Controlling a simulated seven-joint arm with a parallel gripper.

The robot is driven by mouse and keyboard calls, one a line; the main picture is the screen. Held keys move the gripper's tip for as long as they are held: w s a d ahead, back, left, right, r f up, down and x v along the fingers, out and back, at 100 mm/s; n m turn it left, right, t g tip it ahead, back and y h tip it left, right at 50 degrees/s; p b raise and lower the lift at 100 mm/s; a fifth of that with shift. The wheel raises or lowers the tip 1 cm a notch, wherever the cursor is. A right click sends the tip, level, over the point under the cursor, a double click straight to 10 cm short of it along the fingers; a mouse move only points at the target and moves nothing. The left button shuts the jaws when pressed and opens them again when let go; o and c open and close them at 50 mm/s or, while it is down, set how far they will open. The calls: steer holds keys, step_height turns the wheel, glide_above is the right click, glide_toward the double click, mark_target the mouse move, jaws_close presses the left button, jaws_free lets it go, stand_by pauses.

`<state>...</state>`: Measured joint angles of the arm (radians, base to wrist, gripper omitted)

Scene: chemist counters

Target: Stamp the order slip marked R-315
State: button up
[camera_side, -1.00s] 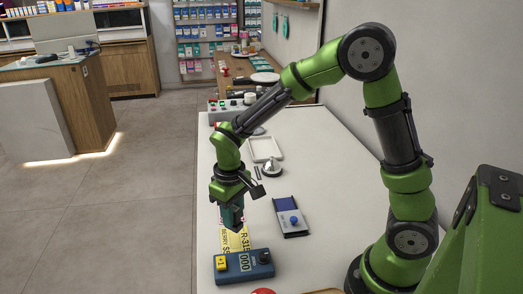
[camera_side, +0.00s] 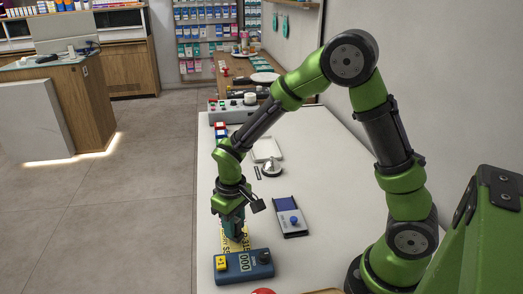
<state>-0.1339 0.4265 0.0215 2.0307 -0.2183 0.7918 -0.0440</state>
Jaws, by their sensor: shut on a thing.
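The yellow order slip (camera_side: 233,248) lies on the white counter, behind a blue counter box. "R-315" is printed along it, partly covered now. My gripper (camera_side: 235,236) is right over the slip, pointing down and shut on a small dark thing, seemingly the stamp. The jaws hide most of it, and I cannot tell whether it touches the paper. A blue and grey pad with a blue knob (camera_side: 291,219) lies to the right of the gripper.
The blue box (camera_side: 243,266) has a yellow "+1" button and a display reading 000. A silver bell (camera_side: 271,169) and a white tray (camera_side: 266,149) stand farther back. A grey control box (camera_side: 231,112) is behind them. The counter's right part is clear.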

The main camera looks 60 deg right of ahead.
steer(key=shift+f, duration=0.5)
stand_by(1.0)
steer(key=shift+r, duration=3.55)
steer(key=shift+d, duration=0.1)
